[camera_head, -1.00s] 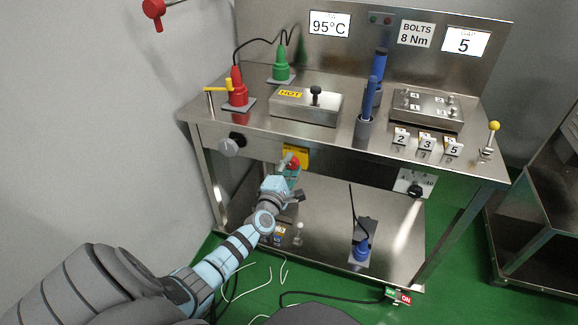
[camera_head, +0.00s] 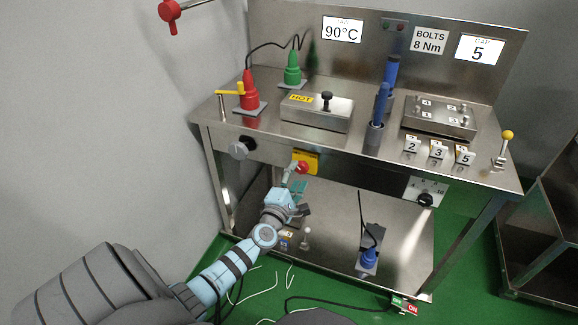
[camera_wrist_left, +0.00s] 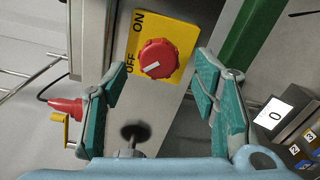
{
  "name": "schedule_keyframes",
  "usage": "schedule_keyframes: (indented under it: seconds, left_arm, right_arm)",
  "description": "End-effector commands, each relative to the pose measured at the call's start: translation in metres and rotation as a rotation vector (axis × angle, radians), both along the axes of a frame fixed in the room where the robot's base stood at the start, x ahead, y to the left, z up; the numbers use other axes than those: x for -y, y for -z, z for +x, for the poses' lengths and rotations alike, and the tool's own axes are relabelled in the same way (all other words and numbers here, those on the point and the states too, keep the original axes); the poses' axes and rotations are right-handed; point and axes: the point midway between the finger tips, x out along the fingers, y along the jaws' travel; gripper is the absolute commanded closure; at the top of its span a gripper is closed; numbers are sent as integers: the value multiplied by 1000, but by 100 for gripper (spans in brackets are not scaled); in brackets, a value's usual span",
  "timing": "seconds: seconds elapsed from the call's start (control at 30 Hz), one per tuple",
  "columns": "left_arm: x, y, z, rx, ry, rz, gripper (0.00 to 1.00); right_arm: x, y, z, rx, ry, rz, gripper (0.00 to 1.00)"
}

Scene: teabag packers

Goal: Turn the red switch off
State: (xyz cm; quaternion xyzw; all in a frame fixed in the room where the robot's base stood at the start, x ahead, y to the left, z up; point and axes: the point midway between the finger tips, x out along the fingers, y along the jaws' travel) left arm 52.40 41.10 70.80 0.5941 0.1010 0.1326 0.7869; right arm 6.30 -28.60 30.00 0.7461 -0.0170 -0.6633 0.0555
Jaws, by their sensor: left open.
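The red switch is a round red knob (camera_head: 302,168) on a yellow plate (camera_head: 313,158) on the front of the steel bench. In the left wrist view the knob (camera_wrist_left: 158,58) has a white mark on its lower left, and its plate (camera_wrist_left: 180,36) reads ON at the upper left and OFF at the lower left. The mark lies on the side of the OFF label. My left gripper (camera_head: 295,184) is open just in front of the knob. In the left wrist view its teal-padded fingers (camera_wrist_left: 157,82) stand apart on either side of the knob, with no contact visible. My right gripper is out of view.
A dark round knob (camera_head: 242,147) sticks out of the bench's left front. On top are a red plug (camera_head: 249,92), a yellow lever (camera_head: 229,92) and a hot box (camera_head: 318,112). The lower shelf (camera_head: 340,235) is below my gripper. A cable lies on the green floor.

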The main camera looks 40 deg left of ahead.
Motion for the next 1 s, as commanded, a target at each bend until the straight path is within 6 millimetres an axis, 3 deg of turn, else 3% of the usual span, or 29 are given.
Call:
schedule_keyframes:
  seconds: [0.2, 0.33, 1.0]
  left_arm:
    - [20, 1, -58, -4, 1, -1, 46]
    - [27, 1, -79, -3, 0, -1, 46]
    - [34, 1, -83, -22, 22, 53, 46]
  right_arm:
    - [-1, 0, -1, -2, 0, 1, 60]
    - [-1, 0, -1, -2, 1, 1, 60]
    - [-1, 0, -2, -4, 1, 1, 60]
